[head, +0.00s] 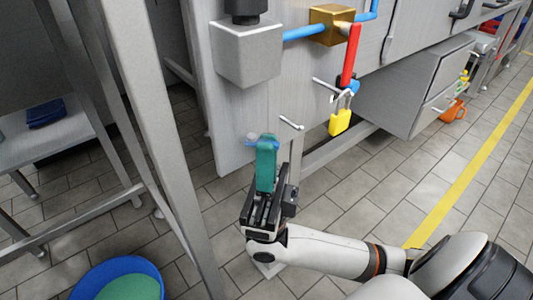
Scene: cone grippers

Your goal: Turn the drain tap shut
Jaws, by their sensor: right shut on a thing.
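The drain tap has a long green handle (266,160) that stands roughly upright in the picture, in front of the grey cabinet's lower corner. A short piece of blue pipe (229,145) shows beside the handle's upper part. My right gripper (265,192) comes up from below and is shut on the lower part of the green handle. Its fingers hide the handle's lower end. My left gripper is not in view.
A brass valve (331,25) with a red lever (350,55) sits above, with a yellow padlock (340,122) hanging below it. An open grey drawer (415,90) juts out at right. A grey post (150,130) stands close at left; a blue tub (88,283) sits on the floor.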

